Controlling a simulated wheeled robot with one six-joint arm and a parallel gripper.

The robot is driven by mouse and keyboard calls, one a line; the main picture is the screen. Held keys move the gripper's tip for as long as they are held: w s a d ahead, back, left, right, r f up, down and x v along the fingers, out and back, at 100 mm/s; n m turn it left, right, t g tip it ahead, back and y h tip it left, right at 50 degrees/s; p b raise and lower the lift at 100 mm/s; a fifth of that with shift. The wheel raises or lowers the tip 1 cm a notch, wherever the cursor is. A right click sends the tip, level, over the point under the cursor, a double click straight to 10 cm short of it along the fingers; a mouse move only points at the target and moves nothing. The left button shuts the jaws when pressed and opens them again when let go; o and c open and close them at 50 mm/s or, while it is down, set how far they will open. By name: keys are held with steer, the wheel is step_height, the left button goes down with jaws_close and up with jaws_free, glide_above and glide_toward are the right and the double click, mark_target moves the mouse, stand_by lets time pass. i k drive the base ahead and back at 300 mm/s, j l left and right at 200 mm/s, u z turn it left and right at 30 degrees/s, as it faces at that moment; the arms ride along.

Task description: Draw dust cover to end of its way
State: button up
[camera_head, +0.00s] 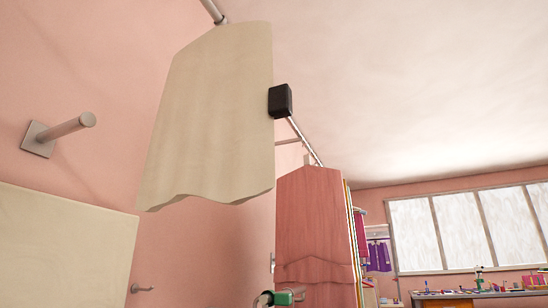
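A cream cloth panel (212,115), which looks like the dust cover, hangs from a rail (213,12) high up in front of the pink wall. Its lower edge is wavy. A black block (280,101) sits at its right edge, by a thin rail that runs back to the right. I cannot tell whether the block is fixed to the cloth or to the rail. I cannot make out my gripper in this view, so its place relative to the cover is not shown.
Pink-red garments (312,225) hang close together right of the cover. A wall peg (70,126) juts out at left above a pale panel (60,250). A small green and grey object (285,297) shows at the bottom edge. A cluttered table (470,298) stands under far windows.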

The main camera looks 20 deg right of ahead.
mark_target(212, 138)
steer(key=k+j+u, duration=0.25)
steer(key=k, duration=0.7)
steer(key=l, duration=0.1)
